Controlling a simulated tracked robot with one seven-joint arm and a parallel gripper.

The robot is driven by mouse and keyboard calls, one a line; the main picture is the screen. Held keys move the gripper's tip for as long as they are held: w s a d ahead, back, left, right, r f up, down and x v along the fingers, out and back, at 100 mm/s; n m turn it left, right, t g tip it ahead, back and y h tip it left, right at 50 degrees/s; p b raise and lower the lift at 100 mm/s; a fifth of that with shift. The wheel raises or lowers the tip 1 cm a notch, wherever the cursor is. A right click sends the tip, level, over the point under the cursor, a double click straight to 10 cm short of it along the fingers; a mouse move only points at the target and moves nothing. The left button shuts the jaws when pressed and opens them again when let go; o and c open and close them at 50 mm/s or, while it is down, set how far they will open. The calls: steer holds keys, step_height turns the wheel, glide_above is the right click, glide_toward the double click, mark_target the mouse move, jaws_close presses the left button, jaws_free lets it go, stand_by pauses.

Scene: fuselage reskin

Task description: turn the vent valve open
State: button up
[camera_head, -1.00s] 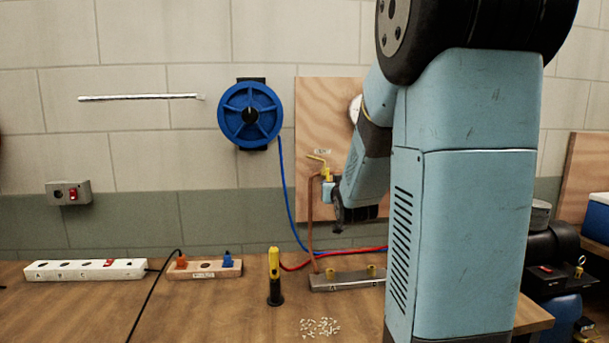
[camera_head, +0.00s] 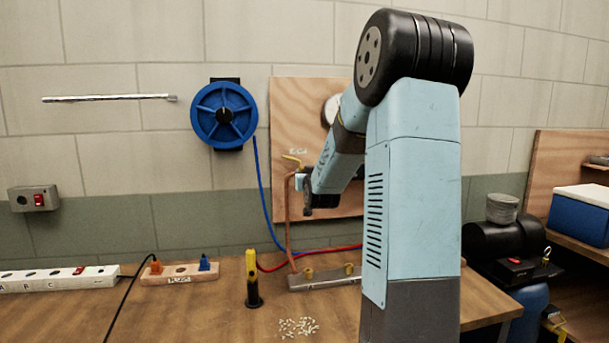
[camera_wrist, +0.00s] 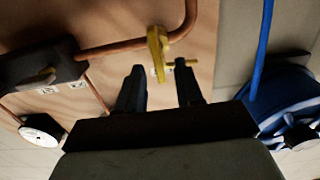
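The vent valve looks to be the yellow lever (camera_head: 292,159) on a copper pipe (camera_head: 288,215) on the plywood board, by a small label too blurred to read. In the wrist view a yellow handle (camera_wrist: 157,46) stands by the copper pipe, with a short yellow bar beside it. My gripper (camera_wrist: 160,82) is open, its two dark fingers apart. The handle appears in line with the gap, just beyond the fingertips; contact cannot be told. In the head view my gripper (camera_head: 305,188) is beside the pipe, just below the lever, partly hidden by its own wrist.
A blue hose reel (camera_head: 223,115) hangs left of the plywood board (camera_head: 290,105). A white gauge (camera_head: 331,110) is partly behind my arm. On the bench are a yellow-black tool (camera_head: 252,278), a metal manifold (camera_head: 322,279) and power strips (camera_head: 60,279). A dark block (camera_wrist: 40,72) shows in the wrist view.

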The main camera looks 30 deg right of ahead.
steer(key=shift+x, duration=1.45)
steer(key=shift+c, duration=0.4)
